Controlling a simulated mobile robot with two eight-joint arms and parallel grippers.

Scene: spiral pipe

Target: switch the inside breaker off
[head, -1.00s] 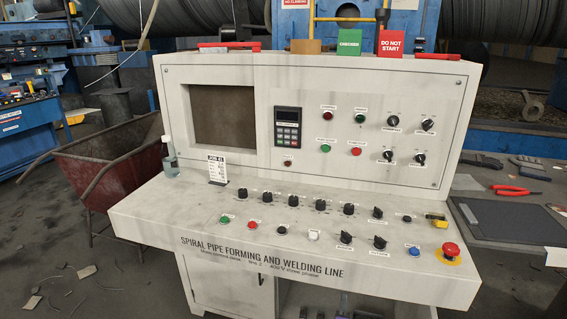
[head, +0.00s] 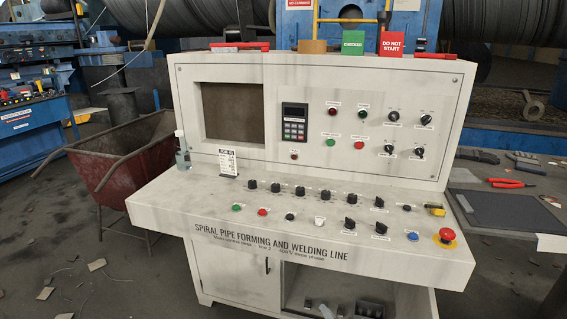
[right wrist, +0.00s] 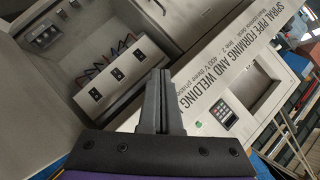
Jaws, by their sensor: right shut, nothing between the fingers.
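The grey control desk (head: 160,212) stands in front of me, with an open compartment (head: 345,290) at its lower right. In the right wrist view, the open cabinet holds a light box (right wrist: 105,90) with a row of black breaker switches (right wrist: 115,72) and coloured wires behind it. Which switch is the inside breaker, and whether it is on or off, I cannot tell. My right gripper (right wrist: 157,78) is shut and empty, its fingers in front of the box in the picture; contact cannot be made out. My left gripper is in neither view.
A red emergency button (head: 447,236) and several knobs cover the desk top. A red wheelbarrow (head: 125,160) stands at the left, and a bench with red pliers (head: 507,183) at the right. Scraps lie on the floor at the lower left.

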